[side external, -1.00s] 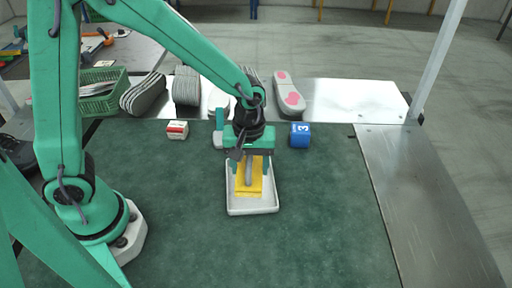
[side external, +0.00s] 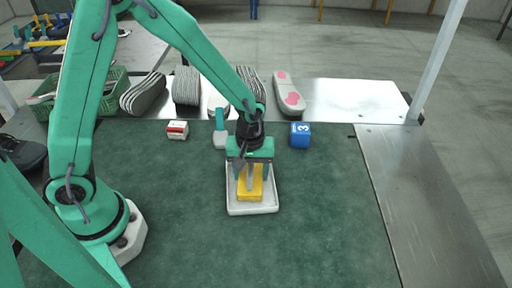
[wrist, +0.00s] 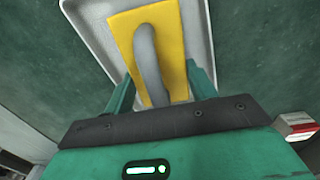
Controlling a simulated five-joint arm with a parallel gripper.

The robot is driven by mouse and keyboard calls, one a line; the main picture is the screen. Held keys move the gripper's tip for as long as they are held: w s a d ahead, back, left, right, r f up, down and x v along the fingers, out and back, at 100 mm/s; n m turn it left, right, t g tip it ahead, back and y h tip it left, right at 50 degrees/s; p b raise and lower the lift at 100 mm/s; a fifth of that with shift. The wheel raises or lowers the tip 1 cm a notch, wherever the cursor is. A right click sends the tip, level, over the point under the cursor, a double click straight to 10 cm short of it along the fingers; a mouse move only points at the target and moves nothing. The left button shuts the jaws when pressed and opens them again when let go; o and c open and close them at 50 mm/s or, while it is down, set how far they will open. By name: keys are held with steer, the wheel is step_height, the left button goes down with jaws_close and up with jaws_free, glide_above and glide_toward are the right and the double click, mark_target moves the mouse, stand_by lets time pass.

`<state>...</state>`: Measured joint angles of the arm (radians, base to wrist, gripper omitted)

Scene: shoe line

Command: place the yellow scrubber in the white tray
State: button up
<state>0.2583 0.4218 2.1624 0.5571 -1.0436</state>
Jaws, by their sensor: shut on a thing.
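The yellow scrubber (side external: 250,192) is a yellow block with a grey curved handle. It is inside the outline of the white tray (side external: 233,209), which lies on the green mat. My gripper (side external: 251,176) points down over the tray, shut on the scrubber, with a finger on either side. In the wrist view, the scrubber (wrist: 176,40) lies between the fingers of my gripper (wrist: 160,88), with the tray rim (wrist: 85,28) around it. Whether the scrubber's underside touches the tray floor cannot be told.
A teal-handled brush (side external: 220,128), a red-and-white box (side external: 177,130) and a blue numbered cube (side external: 300,134) stand behind the tray. Shoe soles (side external: 187,86) and a green basket (side external: 117,94) are farther back. The mat (side external: 325,220) is clear to the right and in front.

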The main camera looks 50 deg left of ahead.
steer(key=shift+f, duration=0.2)
steer(key=o, duration=1)
steer(key=shift+r, duration=0.15)
step_height(320, 180, up, 11)
steer(key=shift+r, duration=0.5)
steer(key=shift+r, duration=0.1)
stand_by(0.3)
